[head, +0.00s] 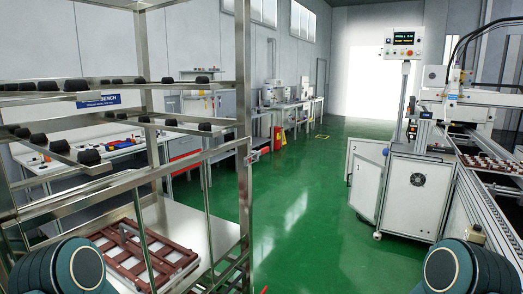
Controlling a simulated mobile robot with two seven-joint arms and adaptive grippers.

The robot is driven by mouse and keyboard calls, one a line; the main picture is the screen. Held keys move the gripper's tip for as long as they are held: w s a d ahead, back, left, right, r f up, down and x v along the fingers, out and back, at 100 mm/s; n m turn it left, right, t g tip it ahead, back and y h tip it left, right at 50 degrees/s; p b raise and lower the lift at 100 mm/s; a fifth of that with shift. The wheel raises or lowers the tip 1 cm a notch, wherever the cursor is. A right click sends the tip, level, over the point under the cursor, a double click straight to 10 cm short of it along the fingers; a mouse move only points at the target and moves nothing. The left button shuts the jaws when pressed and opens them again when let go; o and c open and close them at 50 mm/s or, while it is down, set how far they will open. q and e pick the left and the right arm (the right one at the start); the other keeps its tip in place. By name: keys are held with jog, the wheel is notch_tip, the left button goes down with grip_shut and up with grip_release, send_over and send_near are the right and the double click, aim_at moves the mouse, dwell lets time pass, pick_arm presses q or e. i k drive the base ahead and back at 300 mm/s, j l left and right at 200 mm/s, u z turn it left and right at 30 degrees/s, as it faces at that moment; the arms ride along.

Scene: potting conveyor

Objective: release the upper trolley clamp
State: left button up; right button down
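A metal-framed trolley (243,110) stands close on the left. Its upper rails carry several black rounded pads. I cannot clearly make out which part is the upper clamp. A small reddish piece (252,157) shows beside the near upright post, too small to tell what it is. On the lower shelf (208,222) lies a white tray with a reddish-brown slotted frame (130,252). Neither of my grippers is in view; only rounded teal parts of my own arms show at the bottom left and bottom right.
A conveyor machine with a white cabinet (415,195) and a raised display (403,38) stands on the right. The green floor (310,220) between trolley and machine is clear.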

aim_at(264, 150)
jog(key=k, duration=0.65)
jog(key=u, duration=1.35)
jog(key=i+l, duration=0.15)
jog(key=l, duration=0.3)
jog(key=i+l, duration=0.1)
jog(key=l, duration=0.4)
jog(key=i+l, duration=0.15)
jog(key=l, duration=0.3)
jog(key=i+l, duration=0.1)
jog(key=l, duration=0.4)
jog(key=i+l, duration=0.15)
jog(key=l, duration=0.3)
jog(key=i+l, duration=0.1)
jog(key=l, duration=0.4)
jog(key=i+l, duration=0.15)
jog(key=l, duration=0.3)
jog(key=i+l, duration=0.15)
jog(key=l, duration=0.3)
